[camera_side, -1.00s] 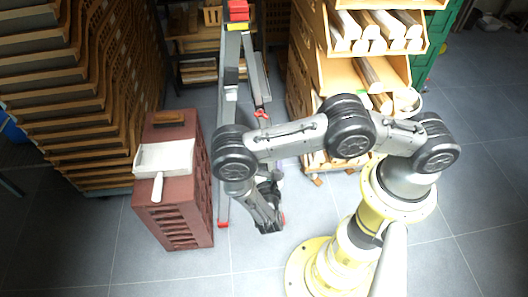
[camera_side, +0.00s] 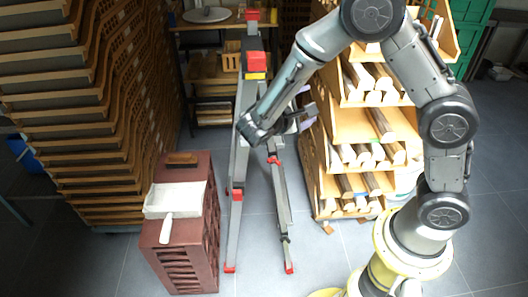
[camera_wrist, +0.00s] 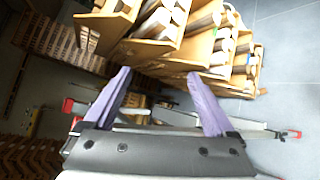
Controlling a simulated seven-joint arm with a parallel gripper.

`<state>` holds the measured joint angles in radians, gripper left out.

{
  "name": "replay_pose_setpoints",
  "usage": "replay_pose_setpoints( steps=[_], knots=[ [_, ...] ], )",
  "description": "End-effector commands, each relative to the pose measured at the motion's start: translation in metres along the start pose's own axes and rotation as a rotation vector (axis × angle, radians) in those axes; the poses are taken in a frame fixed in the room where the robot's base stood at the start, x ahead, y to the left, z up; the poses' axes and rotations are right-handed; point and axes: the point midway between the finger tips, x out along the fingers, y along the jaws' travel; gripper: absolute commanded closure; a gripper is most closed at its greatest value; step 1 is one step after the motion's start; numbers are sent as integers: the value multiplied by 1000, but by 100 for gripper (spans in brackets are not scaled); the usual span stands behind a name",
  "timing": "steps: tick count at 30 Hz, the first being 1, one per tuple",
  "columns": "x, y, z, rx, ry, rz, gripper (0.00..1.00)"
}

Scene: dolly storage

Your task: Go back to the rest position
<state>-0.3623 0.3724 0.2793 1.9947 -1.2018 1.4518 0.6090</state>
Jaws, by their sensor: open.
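My gripper (camera_wrist: 159,74) is open in the wrist view, with its two purple fingers apart and nothing between them. In the side view my gripper (camera_side: 306,112) is raised beside the stepladder, left of the wooden shelf rack. It is partly hidden there by my wrist. My arm is bent upward, with its upper joint at the top edge of the side view.
A grey and red stepladder (camera_side: 234,215) stands close to my wrist. A wooden rack (camera_side: 352,124) holds several light rolls or logs. A red-brown crate (camera_side: 190,262) carries a white dustpan (camera_side: 176,197) and a brush (camera_side: 182,159). Stacked trays (camera_side: 60,100) fill the left.

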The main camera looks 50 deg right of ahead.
Motion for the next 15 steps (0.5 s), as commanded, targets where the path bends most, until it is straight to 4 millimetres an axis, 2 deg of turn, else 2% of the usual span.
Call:
replay_pose_setpoints(
  steps=[1, 6, 11, 15],
  knots=[
    [4, 9, 20, 58, -8, -61, 10],
    [9, 17, 81, 222, -16, -270, 10],
    [5, 11, 132, 375, 17, -466, 10],
    [-7, -2, 167, 511, 82, -633, 10]
  ],
)
